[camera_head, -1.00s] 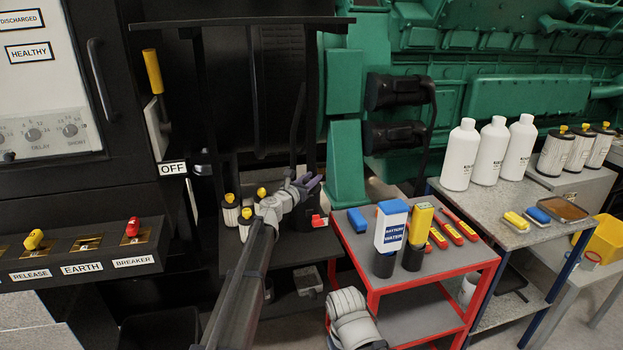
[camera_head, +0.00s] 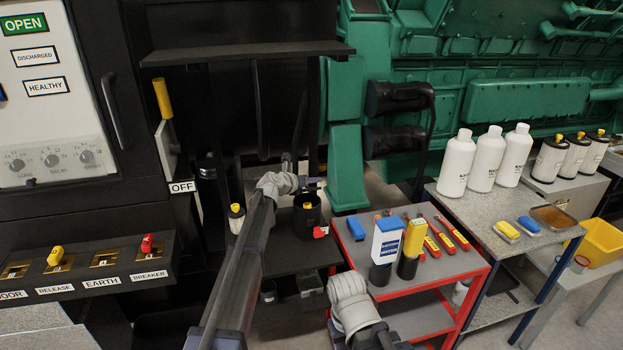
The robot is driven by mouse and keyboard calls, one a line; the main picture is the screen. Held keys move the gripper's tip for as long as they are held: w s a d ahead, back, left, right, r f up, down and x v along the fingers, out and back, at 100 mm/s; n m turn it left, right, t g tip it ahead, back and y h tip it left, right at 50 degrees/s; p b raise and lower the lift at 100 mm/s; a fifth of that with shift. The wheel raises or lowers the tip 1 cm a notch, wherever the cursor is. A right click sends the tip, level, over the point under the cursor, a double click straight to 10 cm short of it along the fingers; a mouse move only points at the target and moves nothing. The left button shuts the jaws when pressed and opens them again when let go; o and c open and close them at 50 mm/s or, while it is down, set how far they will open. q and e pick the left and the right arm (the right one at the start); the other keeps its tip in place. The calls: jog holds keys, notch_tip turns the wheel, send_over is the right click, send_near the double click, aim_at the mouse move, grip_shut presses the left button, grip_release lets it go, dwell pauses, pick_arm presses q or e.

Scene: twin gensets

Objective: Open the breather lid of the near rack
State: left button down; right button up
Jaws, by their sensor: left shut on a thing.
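The near rack is a black frame (camera_head: 248,49) with a dark lower shelf. On the shelf stands a black pot (camera_head: 306,222) with a red tag at its right side and something yellow at its top. My left forearm hides part of the shelf. Of my right arm only a grey wrist part shows at the bottom centre; its fingers are out of view.
A yellow-capped canister (camera_head: 237,218) stands left of my left arm. A red trolley (camera_head: 424,279) at right carries a blue-and-white box (camera_head: 387,240) and several tools. A grey bench (camera_head: 469,207) holds white bottles. A switch panel (camera_head: 90,280) stands at left.

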pick_arm(q)
jog(key=shift+w, duration=0.15)
dwell(0.3)
jog(key=c, duration=0.6)
grip_release()
jog(key=p+v, duration=0.3)
jog(key=v, duration=0.4)
jog(key=shift+r, duration=0.25)
jog(key=shift+s+a+r, duration=0.1)
jog(key=shift+s+a, duration=0.1)
jog(key=shift+s, duration=0.1)
